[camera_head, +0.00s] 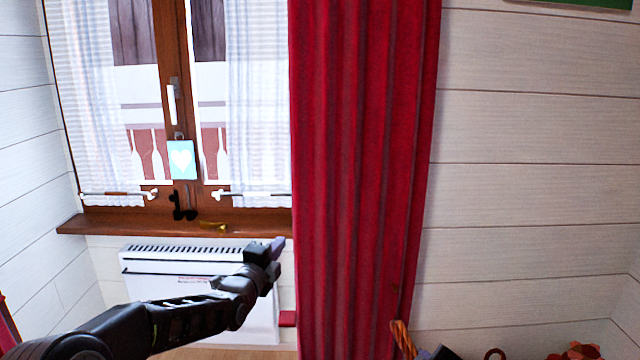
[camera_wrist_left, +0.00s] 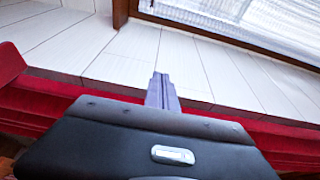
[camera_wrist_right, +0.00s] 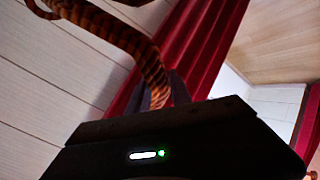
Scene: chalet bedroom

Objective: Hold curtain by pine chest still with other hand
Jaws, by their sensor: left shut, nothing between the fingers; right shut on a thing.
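The red curtain (camera_head: 365,160) hangs in long folds to the right of the window. My left gripper (camera_head: 277,245) is shut and empty close to the curtain's left edge; touching or apart is unclear. In the left wrist view its closed fingers (camera_wrist_left: 163,88) point over the red cloth (camera_wrist_left: 285,140) toward the white wall. The cord also shows at the bottom of the head view (camera_head: 403,338). I see no pine chest.
A wooden-framed window (camera_head: 175,100) with sheer curtains stands at left, its sill (camera_head: 110,228) jutting out above a white heater (camera_head: 140,285). Bare white plank wall (camera_head: 530,160) lies right of the curtain. Reddish objects (camera_head: 580,352) show at the bottom right edge.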

